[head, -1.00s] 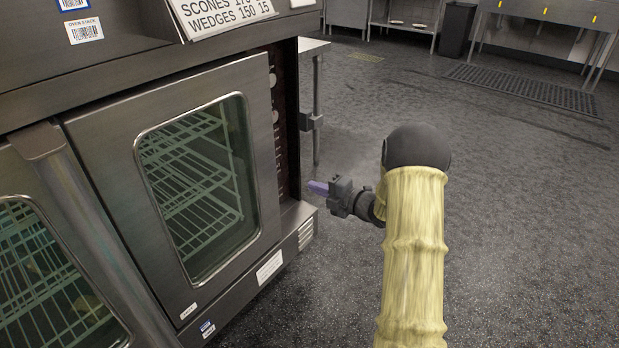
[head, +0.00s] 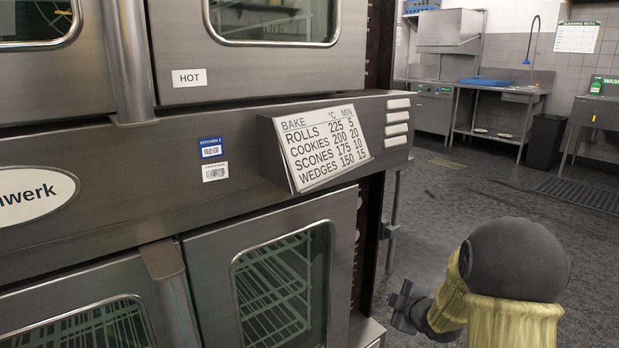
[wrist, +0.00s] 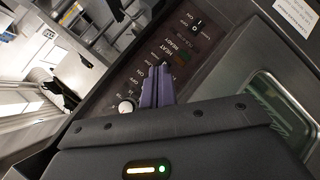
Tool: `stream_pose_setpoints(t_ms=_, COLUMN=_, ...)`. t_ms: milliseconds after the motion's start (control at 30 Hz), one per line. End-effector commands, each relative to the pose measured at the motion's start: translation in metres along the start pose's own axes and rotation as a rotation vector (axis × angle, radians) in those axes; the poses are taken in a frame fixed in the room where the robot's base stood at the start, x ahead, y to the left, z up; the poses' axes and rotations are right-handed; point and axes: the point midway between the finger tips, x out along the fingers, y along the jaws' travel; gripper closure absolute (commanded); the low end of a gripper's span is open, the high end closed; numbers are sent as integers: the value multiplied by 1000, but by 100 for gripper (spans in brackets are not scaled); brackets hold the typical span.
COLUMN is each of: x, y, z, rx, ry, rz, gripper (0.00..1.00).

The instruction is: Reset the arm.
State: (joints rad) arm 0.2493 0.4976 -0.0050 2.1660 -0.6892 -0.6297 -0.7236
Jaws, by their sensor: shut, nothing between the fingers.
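My gripper (head: 403,302) is at the lower right of the head view, beside the right end of the oven stack (head: 330,250). Its fingers are hard to make out there. In the wrist view my gripper's two purple fingers (wrist: 158,76) lie together, shut and empty. They point at the oven's dark control panel (wrist: 150,62), which has a white knob (wrist: 127,107) and switch labels. I cannot tell whether the fingertips touch the panel. My arm (head: 515,270) is bent, with its dark rounded joint at the lower right.
A bake-times sign (head: 322,145) juts out from the oven front. The lower oven door (head: 210,265) looks closed. Open grey floor (head: 455,215) lies to the right. Further back are a steel sink table (head: 500,90), a dark bin (head: 545,142) and a floor grate (head: 580,193).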

Motion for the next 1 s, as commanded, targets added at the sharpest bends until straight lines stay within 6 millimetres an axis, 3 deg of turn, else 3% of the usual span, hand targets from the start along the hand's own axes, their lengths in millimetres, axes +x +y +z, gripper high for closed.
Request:
stream_pose_setpoints(t_ms=33, x=-22, y=6, z=-12, rx=84, ry=-57, rz=-27, gripper=100)
stream_pose_setpoints(t_ms=167, x=-68, y=-4, z=-22, rx=331, ry=-221, rz=-95, gripper=100)
stream_pose_setpoints(t_ms=400, x=-163, y=-44, z=-45, rx=771, ry=-508, rz=-210, gripper=100)
stream_pose_setpoints(t_ms=700, x=-261, y=-94, z=-79, rx=1156, ry=-782, rz=-322, gripper=100)
stream_pose_setpoints(t_ms=733, x=-271, y=-100, z=-82, rx=1188, ry=-809, rz=-334, gripper=100)
stream_pose_setpoints(t_ms=1000, x=-289, y=-61, z=-99, rx=1175, ry=-800, rz=-328, gripper=100)
